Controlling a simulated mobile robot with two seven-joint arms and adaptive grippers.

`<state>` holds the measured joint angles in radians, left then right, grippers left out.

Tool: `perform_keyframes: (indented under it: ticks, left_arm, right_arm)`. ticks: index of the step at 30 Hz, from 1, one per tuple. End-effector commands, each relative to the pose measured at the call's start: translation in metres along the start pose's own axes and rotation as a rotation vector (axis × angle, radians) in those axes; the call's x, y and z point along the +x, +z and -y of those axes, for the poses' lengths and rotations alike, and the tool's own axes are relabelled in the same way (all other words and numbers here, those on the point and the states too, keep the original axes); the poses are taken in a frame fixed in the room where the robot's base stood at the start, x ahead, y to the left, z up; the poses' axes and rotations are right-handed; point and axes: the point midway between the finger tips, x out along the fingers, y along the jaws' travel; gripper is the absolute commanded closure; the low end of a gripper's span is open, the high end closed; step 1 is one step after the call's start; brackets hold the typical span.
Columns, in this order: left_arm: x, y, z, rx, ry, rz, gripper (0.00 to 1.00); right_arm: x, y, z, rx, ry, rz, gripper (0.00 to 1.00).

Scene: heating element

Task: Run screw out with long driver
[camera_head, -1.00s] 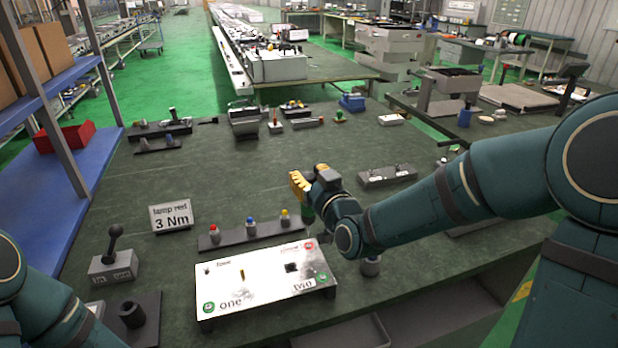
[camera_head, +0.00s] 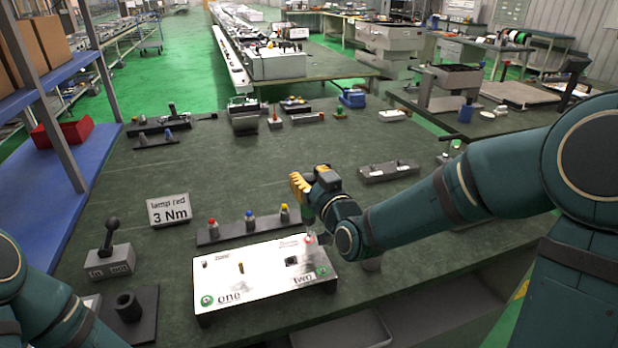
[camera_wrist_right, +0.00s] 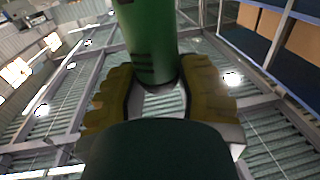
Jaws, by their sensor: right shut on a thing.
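The driver's tip and any screw are too small or hidden to tell, so contact is unclear. My left arm shows at the lower left; its gripper is out of view.
A "lamp red 3 Nm" sign (camera_head: 169,210), a lever box (camera_head: 109,262) and a black socket block (camera_head: 130,308) are on the left. The bench middle is clear.

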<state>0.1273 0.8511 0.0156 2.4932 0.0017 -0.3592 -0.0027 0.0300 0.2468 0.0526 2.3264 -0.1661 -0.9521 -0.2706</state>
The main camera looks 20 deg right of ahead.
Motion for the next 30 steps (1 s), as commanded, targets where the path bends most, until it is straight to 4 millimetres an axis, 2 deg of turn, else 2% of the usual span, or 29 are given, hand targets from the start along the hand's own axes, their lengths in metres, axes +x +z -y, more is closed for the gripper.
perform_keyframes:
  ticks: [30]
  left_arm:
    - [0.0,0.0,0.0,0.0,0.0,0.0,0.53]
  right_arm:
    - [0.0,0.012,0.0,0.0,0.0,0.0,1.0]
